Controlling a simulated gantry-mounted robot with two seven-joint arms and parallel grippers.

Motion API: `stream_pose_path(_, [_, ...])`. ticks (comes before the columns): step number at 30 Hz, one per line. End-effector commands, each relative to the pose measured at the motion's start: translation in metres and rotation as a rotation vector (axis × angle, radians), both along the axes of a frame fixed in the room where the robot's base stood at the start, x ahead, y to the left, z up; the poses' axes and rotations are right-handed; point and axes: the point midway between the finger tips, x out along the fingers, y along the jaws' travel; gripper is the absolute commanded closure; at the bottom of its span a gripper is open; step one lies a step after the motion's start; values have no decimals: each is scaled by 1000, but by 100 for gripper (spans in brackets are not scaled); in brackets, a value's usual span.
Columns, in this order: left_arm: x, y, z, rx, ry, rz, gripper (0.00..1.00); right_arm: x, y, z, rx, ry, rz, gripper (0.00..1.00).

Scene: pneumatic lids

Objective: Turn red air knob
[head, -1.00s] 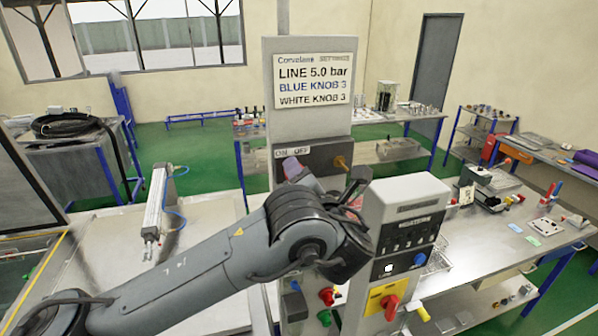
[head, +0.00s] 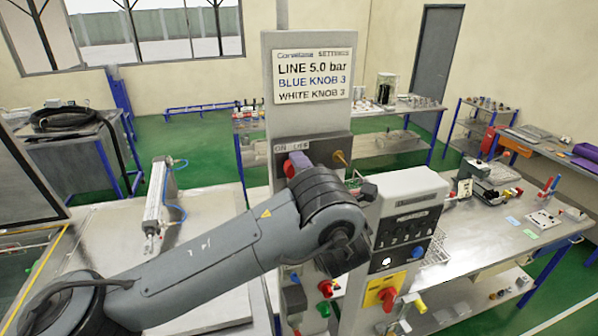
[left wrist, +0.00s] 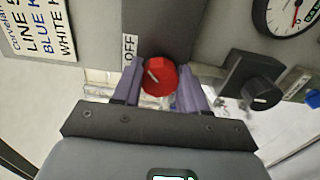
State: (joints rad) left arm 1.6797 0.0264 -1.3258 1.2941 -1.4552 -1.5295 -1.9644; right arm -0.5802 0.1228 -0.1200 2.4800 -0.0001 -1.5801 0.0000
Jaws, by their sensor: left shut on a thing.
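The red air knob (left wrist: 160,76) sits beside the OFF label (left wrist: 130,49) in the left wrist view, its white mark pointing to the upper left. My left gripper (left wrist: 163,82) has its two purple fingers on either side of the knob and is shut on it. In the head view the left gripper (head: 297,163) is at the panel under the ON/OFF labels (head: 291,146), and my arm hides most of the knob. My right gripper is in neither view.
A sign (head: 314,77) reads LINE 5.0 bar, BLUE KNOB 3, WHITE KNOB 3. A black knob (left wrist: 263,93) and a gauge (left wrist: 290,18) are to the right in the wrist view. A control box (head: 408,215) with a red switch (head: 388,298) stands close to my arm.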

Motion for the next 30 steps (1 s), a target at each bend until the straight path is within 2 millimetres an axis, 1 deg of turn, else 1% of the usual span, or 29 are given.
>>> stream_pose_path(11, [0,0,1,7,0,-1,88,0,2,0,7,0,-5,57])
stream_pose_path(12, [0,0,1,7,0,-1,51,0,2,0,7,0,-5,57])
stream_pose_path(16, [0,0,0,6,1,-1,32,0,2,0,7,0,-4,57])
stream_pose_path(25, [0,0,0,5,1,-1,32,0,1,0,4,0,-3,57])
stream_pose_path(30, [-4,-4,-2,5,3,-7,32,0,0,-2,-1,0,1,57])
